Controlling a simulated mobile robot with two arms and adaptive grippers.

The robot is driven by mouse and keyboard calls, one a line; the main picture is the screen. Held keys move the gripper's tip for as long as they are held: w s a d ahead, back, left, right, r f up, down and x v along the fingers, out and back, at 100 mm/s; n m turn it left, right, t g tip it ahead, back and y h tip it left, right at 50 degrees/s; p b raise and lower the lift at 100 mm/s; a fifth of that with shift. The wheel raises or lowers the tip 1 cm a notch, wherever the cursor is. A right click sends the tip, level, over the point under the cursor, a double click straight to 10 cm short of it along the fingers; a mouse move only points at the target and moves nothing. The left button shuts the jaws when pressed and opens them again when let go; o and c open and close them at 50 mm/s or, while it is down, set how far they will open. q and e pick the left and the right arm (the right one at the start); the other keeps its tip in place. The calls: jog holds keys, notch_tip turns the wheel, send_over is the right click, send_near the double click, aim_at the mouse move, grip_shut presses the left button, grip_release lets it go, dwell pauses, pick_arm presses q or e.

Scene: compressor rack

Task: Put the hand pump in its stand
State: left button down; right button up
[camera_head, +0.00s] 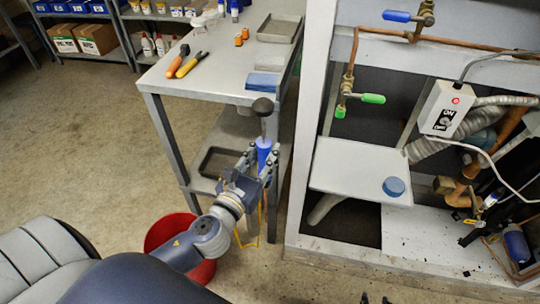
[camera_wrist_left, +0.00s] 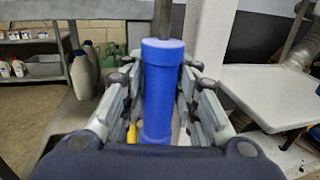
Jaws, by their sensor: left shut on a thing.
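The hand pump has a blue barrel (camera_head: 264,150), a grey rod and a dark round knob (camera_head: 262,106) on top. My left gripper (camera_head: 262,166) is shut on the blue barrel and holds the pump about upright beside the grey workbench. In the left wrist view the barrel (camera_wrist_left: 161,90) stands between the fingers, with the rod rising above it. A short round blue piece (camera_head: 394,187) sits on the white shelf of the rack; I cannot tell for sure that it is the stand. Two small dark tips at the bottom edge may belong to my right gripper (camera_head: 376,299).
The white shelf (camera_head: 350,166) is clear apart from the blue piece; it also shows in the left wrist view (camera_wrist_left: 265,92). A pale rack post (camera_head: 308,110) stands between pump and shelf. Copper pipes with green-handled valves (camera_head: 372,98) are above. A red bucket (camera_head: 165,232) is below my left arm.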

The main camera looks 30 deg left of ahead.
pick_arm(q)
jog(key=w+a+r+p, duration=0.3)
jog(key=a+r+p, duration=0.4)
jog(key=r+p, duration=0.3)
jog(key=shift+w+a+y+p, duration=0.15)
jog(key=shift+a+y+p, duration=0.2)
jog(key=shift+p, duration=0.45)
pick_arm(e)
jog(key=s+d+f+g, duration=0.2)
jog(key=s+f, duration=0.1)
jog(key=s, duration=0.7)
jog(key=s+d+f+g+h, duration=0.1)
jog(key=s+d+f+g, duration=0.2)
jog(key=s, duration=0.8)
jog(key=s+d+f+g+h, duration=0.1)
jog(key=s+d+f+g, duration=0.2)
jog(key=s, duration=0.7)
jog(key=shift+s+f, duration=0.15)
jog(key=shift+f, duration=0.7)
pick_arm(q)
jog(key=shift+r, duration=0.1)
pick_arm(e)
jog(key=shift+a+r, duration=0.1)
jog(key=shift+r, duration=0.1)
pick_arm(q)
jog(key=shift+f+b, duration=1)
jog(key=shift+f, duration=0.55)
pick_arm(e)
jog(key=shift+f, duration=1.25)
